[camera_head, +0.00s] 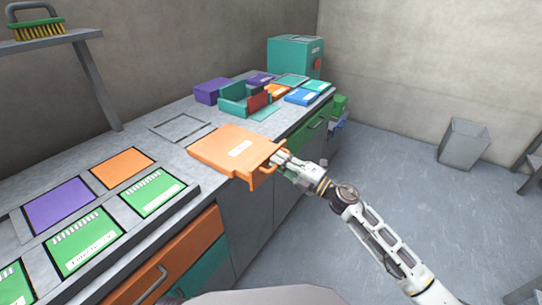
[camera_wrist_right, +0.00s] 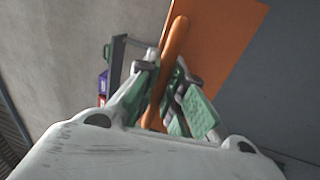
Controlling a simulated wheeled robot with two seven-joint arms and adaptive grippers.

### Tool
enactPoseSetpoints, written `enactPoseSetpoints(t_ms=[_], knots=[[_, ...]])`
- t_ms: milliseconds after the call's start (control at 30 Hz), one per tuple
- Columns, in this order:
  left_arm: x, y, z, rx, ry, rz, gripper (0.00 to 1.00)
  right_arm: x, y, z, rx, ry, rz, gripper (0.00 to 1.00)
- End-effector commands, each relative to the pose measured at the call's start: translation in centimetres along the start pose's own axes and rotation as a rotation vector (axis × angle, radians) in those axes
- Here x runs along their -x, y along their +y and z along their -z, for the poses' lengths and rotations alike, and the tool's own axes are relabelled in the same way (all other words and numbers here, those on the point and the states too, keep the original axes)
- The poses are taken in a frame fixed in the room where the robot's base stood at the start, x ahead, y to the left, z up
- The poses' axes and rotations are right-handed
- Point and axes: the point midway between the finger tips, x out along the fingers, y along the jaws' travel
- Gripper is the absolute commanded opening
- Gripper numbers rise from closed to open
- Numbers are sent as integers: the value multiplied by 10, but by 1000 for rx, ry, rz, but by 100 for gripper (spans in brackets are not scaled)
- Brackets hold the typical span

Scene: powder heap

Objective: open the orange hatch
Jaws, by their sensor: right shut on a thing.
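The orange hatch (camera_head: 225,145) is a flat orange slab with a white label on its top. In the head view it lies over the counter, and its front end reaches past the counter's front edge. An orange bar handle (camera_head: 268,169) is on that front end. My right gripper (camera_head: 280,160) is at the handle, shut on it. In the right wrist view the handle (camera_wrist_right: 176,45) runs between the green-padded fingers of the gripper (camera_wrist_right: 165,95), with the orange face (camera_wrist_right: 215,40) behind it. My left gripper is not in view.
The counter (camera_head: 205,115) holds a flush orange panel (camera_head: 122,163), purple and green panels, and an empty frame (camera_head: 183,127). A teal open box (camera_head: 240,100), purple box (camera_head: 211,91) and teal cabinet (camera_head: 290,58) stand farther back. A grey bin (camera_head: 463,145) stands on the floor, mostly clear at right.

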Motion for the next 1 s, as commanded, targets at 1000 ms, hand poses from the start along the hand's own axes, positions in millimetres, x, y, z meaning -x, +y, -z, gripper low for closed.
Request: enactPoseSetpoints(t_ms=[1000], knots=[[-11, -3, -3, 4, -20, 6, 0, 128, 22, 1, -3, 1, 4, 0]])
